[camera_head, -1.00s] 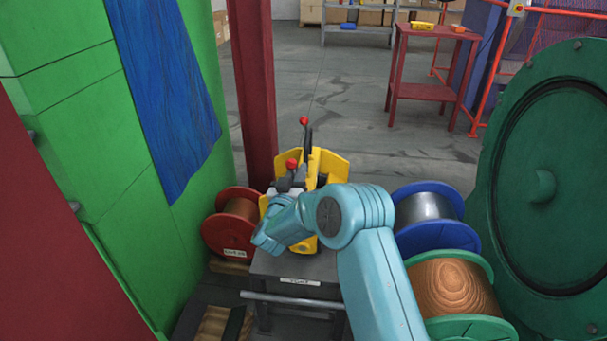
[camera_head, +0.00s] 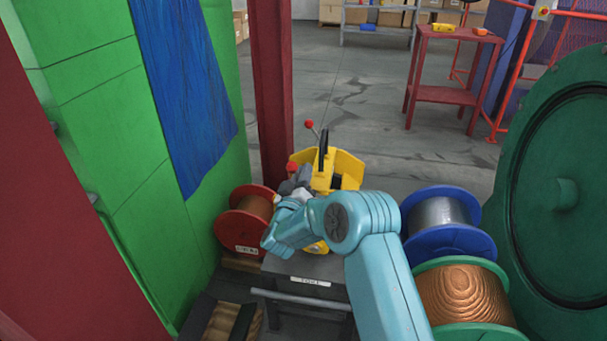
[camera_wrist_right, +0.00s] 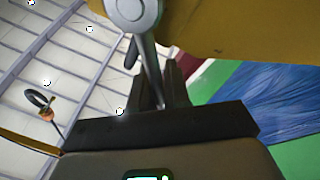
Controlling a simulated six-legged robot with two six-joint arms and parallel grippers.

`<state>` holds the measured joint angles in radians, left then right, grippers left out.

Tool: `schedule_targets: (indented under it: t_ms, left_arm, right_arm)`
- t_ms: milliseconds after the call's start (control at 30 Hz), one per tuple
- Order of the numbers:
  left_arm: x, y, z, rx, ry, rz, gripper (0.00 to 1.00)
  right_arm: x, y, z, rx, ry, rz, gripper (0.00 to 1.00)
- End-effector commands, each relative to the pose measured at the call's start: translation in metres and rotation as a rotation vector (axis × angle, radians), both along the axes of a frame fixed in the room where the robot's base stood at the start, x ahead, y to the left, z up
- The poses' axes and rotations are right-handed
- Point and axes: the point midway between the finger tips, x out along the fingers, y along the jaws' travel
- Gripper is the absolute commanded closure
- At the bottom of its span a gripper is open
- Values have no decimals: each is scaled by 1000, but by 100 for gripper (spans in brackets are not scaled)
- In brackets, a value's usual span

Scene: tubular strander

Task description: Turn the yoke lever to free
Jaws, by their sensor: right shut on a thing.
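The yellow yoke housing (camera_head: 349,168) stands on a grey stand behind my right arm; its yellow body also fills the top of the right wrist view (camera_wrist_right: 240,30). A thin rod with a red knob (camera_head: 308,124) rises from it, left of an upright black piece (camera_head: 323,150). A second red knob (camera_head: 291,167) shows at my right gripper (camera_head: 300,184). In the right wrist view, my right gripper (camera_wrist_right: 160,88) is shut on a grey lever (camera_wrist_right: 148,58) with a round hub. I cannot tell which knob belongs to this lever. My left gripper is not in view.
A red-flanged spool (camera_head: 248,218) is left of the stand. Blue (camera_head: 438,216) and green-flanged (camera_head: 460,296) spools are to its right, beside a large green disc (camera_head: 565,195). A dark red post (camera_head: 272,90) rises behind. Open floor lies beyond.

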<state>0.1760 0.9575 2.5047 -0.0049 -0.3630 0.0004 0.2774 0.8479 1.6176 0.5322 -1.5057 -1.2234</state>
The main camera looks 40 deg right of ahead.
Motion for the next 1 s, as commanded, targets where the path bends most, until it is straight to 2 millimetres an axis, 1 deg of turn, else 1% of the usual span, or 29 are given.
schedule_targets:
  t_ms: [167,200,267,533,667,767,1000]
  left_arm:
    - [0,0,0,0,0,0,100]
    - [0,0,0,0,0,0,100]
    - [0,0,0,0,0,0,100]
    - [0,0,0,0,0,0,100]
    - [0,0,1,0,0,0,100]
    - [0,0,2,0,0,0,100]
    - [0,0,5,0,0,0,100]
  right_arm:
    - [0,0,-2,0,6,0,100]
    - [0,0,-2,0,6,0,81]
    - [0,0,-2,0,7,1,63]
    - [0,0,-1,0,3,1,63]
    - [-4,7,-3,2,3,2,63]
    - [-13,21,-6,2,7,3,63]
    - [-48,74,-21,2,8,7,63]
